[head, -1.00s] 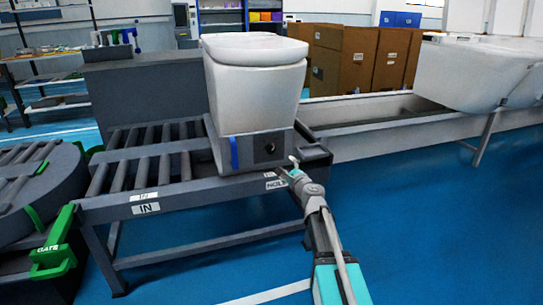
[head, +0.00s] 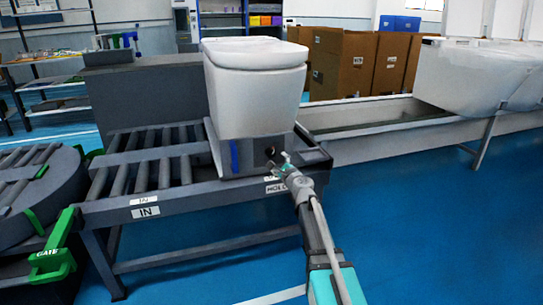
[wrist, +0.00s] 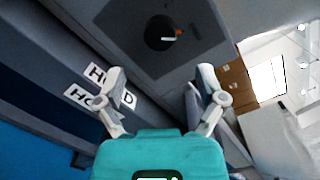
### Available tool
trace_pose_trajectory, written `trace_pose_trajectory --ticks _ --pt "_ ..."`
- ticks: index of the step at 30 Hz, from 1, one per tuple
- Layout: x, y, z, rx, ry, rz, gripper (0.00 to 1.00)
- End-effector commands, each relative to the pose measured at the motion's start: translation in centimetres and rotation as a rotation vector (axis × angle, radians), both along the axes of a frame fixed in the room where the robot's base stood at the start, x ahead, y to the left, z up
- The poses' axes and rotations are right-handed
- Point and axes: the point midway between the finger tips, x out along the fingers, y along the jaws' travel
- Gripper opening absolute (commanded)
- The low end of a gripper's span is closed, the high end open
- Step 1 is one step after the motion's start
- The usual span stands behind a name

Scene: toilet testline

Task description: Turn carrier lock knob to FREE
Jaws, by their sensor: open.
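The carrier lock knob (wrist: 162,33) is a dark round knob with a small orange and white mark, on the grey face of the carrier (head: 250,166). In the head view the knob (head: 270,152) is a small dark spot right of the blue strip. My gripper (head: 284,160) is just in front of and slightly right of it. In the wrist view my gripper (wrist: 161,82) has its two fingers spread with nothing between them. The knob lies beyond the fingertips, apart from them. Any FREE marking is too small to read.
A white toilet (head: 255,90) stands on the carrier, which sits on a roller conveyor (head: 150,165). HOLD labels (wrist: 88,98) are on the conveyor edge beside the left finger. A green GATE lever (head: 52,262) is at left. The blue floor at right is clear.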

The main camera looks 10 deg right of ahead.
Motion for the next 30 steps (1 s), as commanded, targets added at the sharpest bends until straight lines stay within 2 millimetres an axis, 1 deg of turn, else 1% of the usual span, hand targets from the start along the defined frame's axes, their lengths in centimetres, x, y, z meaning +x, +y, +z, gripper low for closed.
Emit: trace_pose_trajectory --ticks 1,3,9,12,18,29,30 --pt "1.2 0.2 0.0 0.000 0.000 0.001 0.89" --pt "2.3 0.4 0.0 0.000 0.000 0.001 0.89" --pt "5.0 0.9 0.0 0.000 0.000 0.000 0.89" --pt "6.0 1.1 0.0 0.000 0.000 0.000 0.89" --pt "7.1 1.4 0.0 0.000 0.000 0.000 0.89" --pt "7.2 1.5 0.0 0.000 0.000 0.000 0.89" --pt "7.2 1.5 0.0 0.000 0.000 0.000 0.82"
